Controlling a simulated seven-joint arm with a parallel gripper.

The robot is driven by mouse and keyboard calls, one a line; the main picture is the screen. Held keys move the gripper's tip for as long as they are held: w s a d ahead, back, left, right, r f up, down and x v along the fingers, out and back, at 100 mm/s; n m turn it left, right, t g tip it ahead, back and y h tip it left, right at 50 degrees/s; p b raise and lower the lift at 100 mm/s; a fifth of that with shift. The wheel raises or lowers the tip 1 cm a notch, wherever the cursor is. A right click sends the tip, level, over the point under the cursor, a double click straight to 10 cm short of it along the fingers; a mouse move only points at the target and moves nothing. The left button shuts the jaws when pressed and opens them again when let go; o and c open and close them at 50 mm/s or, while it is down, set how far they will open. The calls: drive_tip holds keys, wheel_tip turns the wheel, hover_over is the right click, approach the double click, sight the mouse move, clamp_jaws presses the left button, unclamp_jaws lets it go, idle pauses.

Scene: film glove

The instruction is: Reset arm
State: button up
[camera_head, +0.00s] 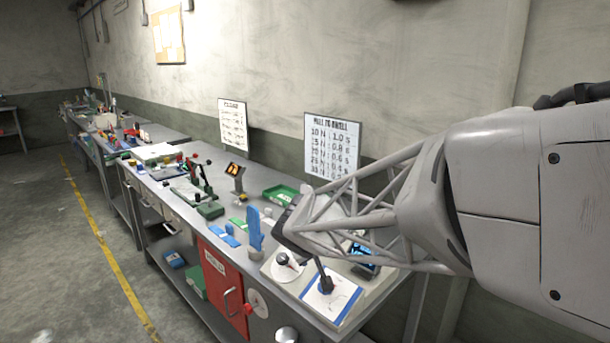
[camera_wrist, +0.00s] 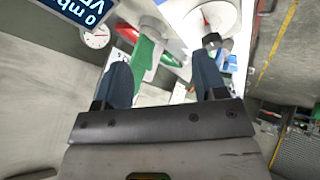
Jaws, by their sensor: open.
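My arm reaches in from the right in the head view, and my gripper (camera_head: 290,225) is over the right part of the workbench (camera_head: 213,225). In the wrist view my gripper (camera_wrist: 162,78) shows two dark blue-grey fingers spread apart, with nothing held between them. An upright blue glove shape (camera_head: 254,229) stands on the bench just left of my gripper, apparently apart from it. Part of the bench behind the gripper is hidden by my arm.
A white panel with a dial (camera_head: 286,266) and a white-and-blue board with a dark lever (camera_head: 325,284) lie below my arm. A green tray (camera_head: 281,194) and a small orange-lit display (camera_head: 236,170) stand farther back. A wall chart (camera_head: 332,146) is behind. The floor left is clear.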

drive_tip(key=s+d+r+m+g, duration=0.2)
drive_tip(key=s+d+r, duration=0.2)
drive_tip(key=s+d, duration=0.5)
drive_tip(key=s+d+m+g+y, duration=0.1)
drive_tip(key=s+d+m, duration=0.1)
drive_tip(key=s, duration=0.9)
drive_tip(key=s+d+m+g, duration=0.1)
drive_tip(key=s+d, duration=0.4)
drive_tip(key=s, duration=0.7)
drive_tip(key=shift+d+m+g+y, duration=0.3)
drive_tip(key=shift+m+g+y, duration=0.1)
drive_tip(key=shift+g, duration=0.3)
